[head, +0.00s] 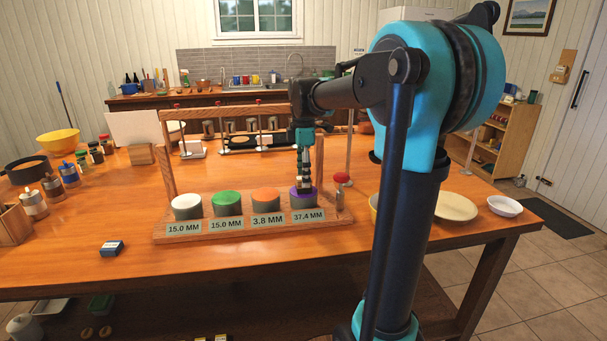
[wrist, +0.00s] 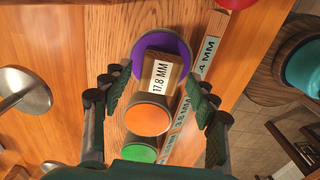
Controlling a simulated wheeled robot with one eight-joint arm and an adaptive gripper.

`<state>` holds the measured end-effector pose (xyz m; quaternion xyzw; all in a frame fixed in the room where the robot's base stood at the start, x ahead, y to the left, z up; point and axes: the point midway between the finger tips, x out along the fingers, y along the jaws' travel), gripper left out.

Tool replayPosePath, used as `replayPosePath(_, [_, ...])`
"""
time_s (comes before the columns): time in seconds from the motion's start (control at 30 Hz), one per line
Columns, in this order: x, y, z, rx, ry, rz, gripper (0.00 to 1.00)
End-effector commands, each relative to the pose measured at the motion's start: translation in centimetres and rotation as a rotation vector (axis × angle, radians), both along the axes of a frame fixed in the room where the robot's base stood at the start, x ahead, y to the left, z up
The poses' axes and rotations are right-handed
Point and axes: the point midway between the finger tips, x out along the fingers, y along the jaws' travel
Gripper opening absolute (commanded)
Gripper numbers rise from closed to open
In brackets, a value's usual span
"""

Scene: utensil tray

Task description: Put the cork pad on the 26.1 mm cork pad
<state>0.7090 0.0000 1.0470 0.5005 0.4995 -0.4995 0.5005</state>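A brown, cork-coloured block labelled 17.8 MM (wrist: 174,62) lies over the purple round pad (wrist: 184,46) in the wrist view; I take it for the cork pad. My gripper (wrist: 162,98) has its fingers on either side of the block, with gaps showing. In the head view my gripper (head: 304,187) points down at the purple pad (head: 299,203), above the 37.4 MM label, and mostly hides the block. White (head: 187,203), green (head: 227,199) and orange (head: 266,195) pads stand in the same row, labelled 15.0, 15.0 and 3.8 MM. I see no 26.1 mm label.
The pads stand on a wooden rack (head: 160,238) with an upright frame (head: 166,160). A red-topped post (head: 341,180) is close right of the purple pad. The table's front left is mostly clear.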

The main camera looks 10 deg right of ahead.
Motion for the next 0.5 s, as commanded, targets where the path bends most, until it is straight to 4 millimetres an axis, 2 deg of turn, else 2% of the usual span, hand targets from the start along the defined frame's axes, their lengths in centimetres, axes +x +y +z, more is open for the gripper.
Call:
replayPosePath(0.27, [0.0, 0.0, 0.2, 0.0, 0.0, 0.0, 0.59])
replayPosePath(0.37, [0.0, 0.0, 1.0, 0.0, 0.0, 0.0, 0.59])
replayPosePath(0.5, [0.0, 0.0, 3.4, 0.0, 0.0, 0.0, 0.59])
